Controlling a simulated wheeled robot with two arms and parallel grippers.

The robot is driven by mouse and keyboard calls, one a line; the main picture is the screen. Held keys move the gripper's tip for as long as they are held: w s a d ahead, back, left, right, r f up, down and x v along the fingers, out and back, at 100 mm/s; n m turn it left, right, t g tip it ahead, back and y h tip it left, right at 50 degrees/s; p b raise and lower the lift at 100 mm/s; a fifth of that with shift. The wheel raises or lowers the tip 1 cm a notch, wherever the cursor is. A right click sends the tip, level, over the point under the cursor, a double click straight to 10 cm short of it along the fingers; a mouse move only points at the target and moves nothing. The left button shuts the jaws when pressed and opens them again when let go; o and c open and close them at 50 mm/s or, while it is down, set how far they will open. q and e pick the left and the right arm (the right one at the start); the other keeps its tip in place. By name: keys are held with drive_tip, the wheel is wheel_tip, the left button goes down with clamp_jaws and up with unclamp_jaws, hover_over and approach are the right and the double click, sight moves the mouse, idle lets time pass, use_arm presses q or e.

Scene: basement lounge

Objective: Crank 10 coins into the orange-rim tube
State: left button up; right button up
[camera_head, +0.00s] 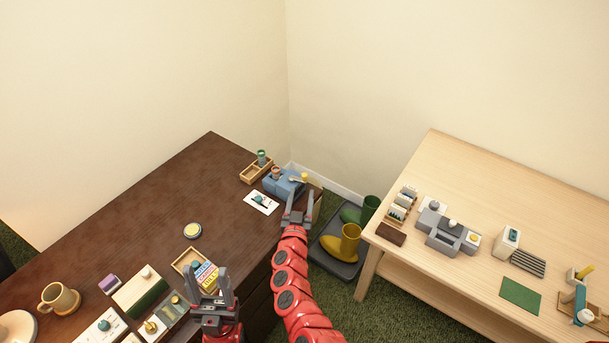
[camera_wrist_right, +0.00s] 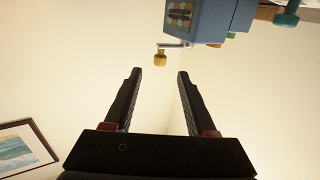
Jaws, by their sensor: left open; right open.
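The blue coin machine (camera_head: 283,186) stands near the far right edge of the dark table. Its crank has a yellow knob (camera_head: 304,177), which also shows in the right wrist view (camera_wrist_right: 160,59) on a grey arm. A tube with a reddish-orange rim (camera_head: 276,172) stands at the machine's left side; its coins cannot be made out. A green-rim tube (camera_head: 262,158) stands by the wooden tray (camera_head: 250,178). My right gripper (camera_head: 299,204) is open and empty, just in front of the machine, apart from the knob. My left gripper (camera_head: 209,274) is open above the near table.
A white card with a teal knob (camera_head: 261,202) lies left of the machine. A yellow-topped round tin (camera_head: 192,230), a mug (camera_head: 60,299) and several boxes lie nearer. A light wood table (camera_head: 450,170) is at right.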

sight(304, 179)
drive_tip(key=w, duration=0.2)
drive_tip(key=w+b, duration=0.1)
drive_tip(key=w, duration=0.3)
drive_tip(key=shift+w+d+f, duration=0.1)
drive_tip(key=shift+d, duration=0.2)
drive_tip(key=shift+w+d+b, duration=0.1)
drive_tip(key=shift+w+b, duration=0.35)
drive_tip(key=shift+w, duration=0.2)
drive_tip(key=shift+w+d, duration=0.15)
drive_tip(key=shift+w, duration=0.35)
clamp_jaws()
